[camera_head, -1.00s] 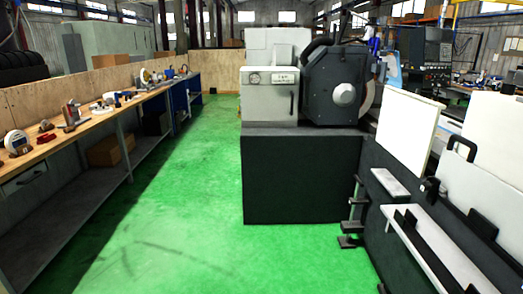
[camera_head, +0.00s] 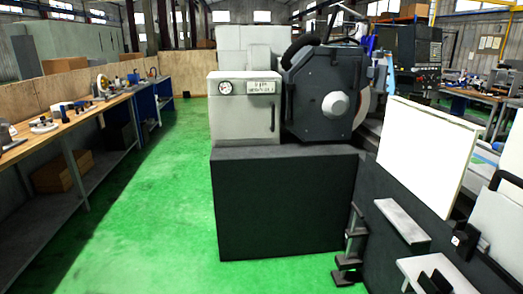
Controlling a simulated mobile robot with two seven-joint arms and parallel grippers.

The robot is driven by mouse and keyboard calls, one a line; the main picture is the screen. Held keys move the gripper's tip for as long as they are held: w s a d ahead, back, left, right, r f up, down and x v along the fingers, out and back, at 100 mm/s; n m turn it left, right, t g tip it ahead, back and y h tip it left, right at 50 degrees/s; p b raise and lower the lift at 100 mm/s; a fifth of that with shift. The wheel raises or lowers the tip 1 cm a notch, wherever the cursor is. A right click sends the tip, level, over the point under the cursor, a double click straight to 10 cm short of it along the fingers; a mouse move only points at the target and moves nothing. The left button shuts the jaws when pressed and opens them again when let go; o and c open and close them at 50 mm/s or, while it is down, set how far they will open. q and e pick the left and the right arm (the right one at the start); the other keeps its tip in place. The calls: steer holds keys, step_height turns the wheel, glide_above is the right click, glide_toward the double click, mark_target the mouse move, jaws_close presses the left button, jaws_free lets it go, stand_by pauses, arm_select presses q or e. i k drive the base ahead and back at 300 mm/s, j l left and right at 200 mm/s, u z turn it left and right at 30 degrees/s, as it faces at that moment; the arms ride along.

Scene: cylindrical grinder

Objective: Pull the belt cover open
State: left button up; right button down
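The cylindrical grinder stands ahead, on a black base (camera_head: 285,205). A light grey box-shaped cover (camera_head: 238,112) with a dark vertical handle (camera_head: 273,117), a round gauge and a label sits on the base's left part. I cannot tell for sure whether this is the belt cover; it looks closed. Right of it is the dark grey wheel housing (camera_head: 310,95) with a round hub (camera_head: 335,104). Neither of my grippers is in view.
A long workbench (camera_head: 75,120) with tools runs along the left. The green floor (camera_head: 140,200) between bench and grinder is clear. At the right, a white panel (camera_head: 425,145), a grey ledge (camera_head: 402,220) and a black foot bracket (camera_head: 347,268) stand close by.

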mark_target(246, 117)
steer(key=i+l+u, duration=0.1)
steer(key=i, duration=0.45)
steer(key=i+l+u, duration=0.1)
steer(key=i, duration=0.45)
steer(key=l, duration=0.1)
